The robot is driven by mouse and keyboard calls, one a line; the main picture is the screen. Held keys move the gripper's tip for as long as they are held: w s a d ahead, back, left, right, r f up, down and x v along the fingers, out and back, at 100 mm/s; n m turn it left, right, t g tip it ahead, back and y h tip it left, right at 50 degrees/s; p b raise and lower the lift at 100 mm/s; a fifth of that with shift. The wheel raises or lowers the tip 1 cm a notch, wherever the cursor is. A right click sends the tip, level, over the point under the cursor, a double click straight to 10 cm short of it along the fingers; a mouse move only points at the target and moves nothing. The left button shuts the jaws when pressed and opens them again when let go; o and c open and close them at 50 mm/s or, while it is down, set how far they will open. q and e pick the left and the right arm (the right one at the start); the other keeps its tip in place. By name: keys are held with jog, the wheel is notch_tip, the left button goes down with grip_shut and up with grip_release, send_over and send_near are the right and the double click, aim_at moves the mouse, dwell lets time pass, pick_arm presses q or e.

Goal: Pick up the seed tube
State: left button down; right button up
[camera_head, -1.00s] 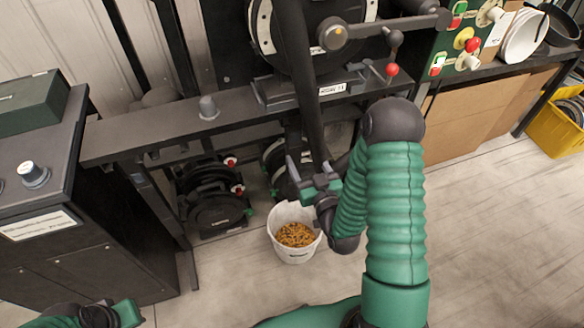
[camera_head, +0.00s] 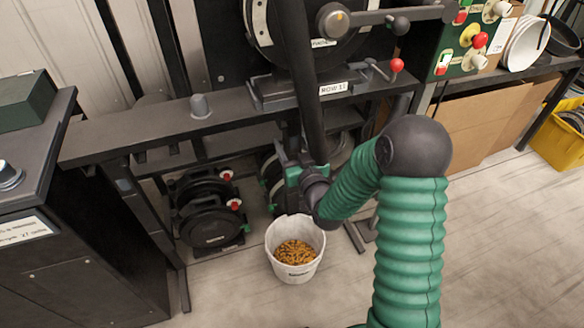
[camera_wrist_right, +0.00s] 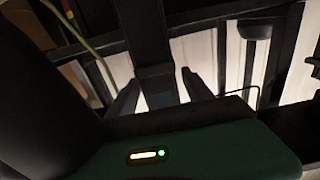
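The seed tube (camera_head: 305,90) is a long black tube that hangs down from the seed meter, tilted slightly. Its lower end is partly hidden by my right gripper (camera_head: 293,152). In the right wrist view a dark upright shape that looks like the tube (camera_wrist_right: 145,35) stands between the two spread fingers of my right gripper (camera_wrist_right: 160,92). Light gaps show between the fingers and this shape, so the gripper looks open. My left gripper is not in view.
A white bucket of orange-brown seed (camera_head: 276,263) stands on the floor below. A black frame beam (camera_head: 150,138) crosses at the left, with black reels (camera_head: 212,215) under it. A red-knobbed lever (camera_head: 396,66) is right of the tube. A dark cabinet (camera_head: 90,270) stands left.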

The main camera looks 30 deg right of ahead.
grip_shut()
dwell(0.5)
